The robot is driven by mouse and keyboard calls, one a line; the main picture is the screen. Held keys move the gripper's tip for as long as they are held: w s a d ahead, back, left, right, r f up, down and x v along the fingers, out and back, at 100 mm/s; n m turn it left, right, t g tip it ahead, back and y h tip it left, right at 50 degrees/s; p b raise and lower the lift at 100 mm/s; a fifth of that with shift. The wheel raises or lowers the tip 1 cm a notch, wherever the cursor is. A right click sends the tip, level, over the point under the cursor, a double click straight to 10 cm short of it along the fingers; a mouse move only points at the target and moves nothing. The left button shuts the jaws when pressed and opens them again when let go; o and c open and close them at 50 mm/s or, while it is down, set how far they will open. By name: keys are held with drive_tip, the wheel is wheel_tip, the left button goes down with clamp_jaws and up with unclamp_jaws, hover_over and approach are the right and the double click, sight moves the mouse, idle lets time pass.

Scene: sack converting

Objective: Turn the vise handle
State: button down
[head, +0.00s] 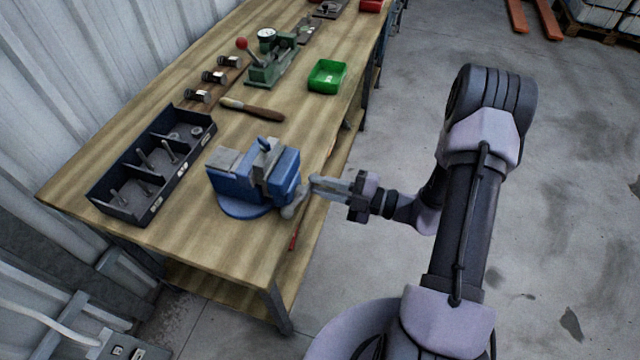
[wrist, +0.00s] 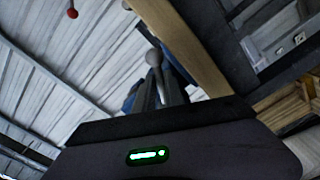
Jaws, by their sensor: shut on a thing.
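The blue vise (head: 250,180) with grey jaws stands near the front edge of the wooden workbench. Its handle (head: 294,205) is at the vise's right side, by the bench edge. My gripper (head: 318,187) reaches in from the right, and its fingers are shut on the handle. In the wrist view the grey ball-ended handle (wrist: 154,62) shows between my fingers (wrist: 158,95), with blue vise parts behind it. Part of the handle is hidden by the fingers.
A dark divided tray (head: 155,165) with bolts stands left of the vise. Behind are a wooden-handled file (head: 252,109), a green bin (head: 327,76) and a green press with a dial (head: 270,62). A red-tipped thing (head: 292,241) lies at the bench's front edge.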

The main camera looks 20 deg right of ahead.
sight(298, 168)
drive_tip(key=r+n+p, duration=0.1)
drive_tip(key=r+n, duration=0.1)
drive_tip(key=n, duration=0.3)
drive_tip(key=r+n+p, duration=0.2)
drive_tip(key=n, duration=0.3)
drive_tip(key=r+n+p, duration=0.2)
drive_tip(key=r+n, duration=0.1)
drive_tip(key=n, duration=0.1)
drive_tip(key=shift+s+a+n, duration=0.25)
drive_tip(key=shift+s+n, duration=0.1)
drive_tip(key=shift+n, duration=0.05)
drive_tip(key=shift+s+a+r+n+b, duration=0.2)
drive_tip(key=shift+s+n, duration=0.1)
drive_tip(key=shift+n, duration=0.55)
drive_tip(key=shift+s+a+r+n+b, duration=0.15)
drive_tip(key=shift+s+r+n, duration=0.1)
drive_tip(key=shift+n, duration=0.55)
drive_tip(key=shift+s+a+r+n+b, duration=0.1)
drive_tip(key=shift+s+a+r+n, duration=0.15)
drive_tip(key=shift+n, duration=0.6)
drive_tip(key=c, duration=1.4)
unclamp_jaws()
drive_tip(key=shift+c, duration=0.2)
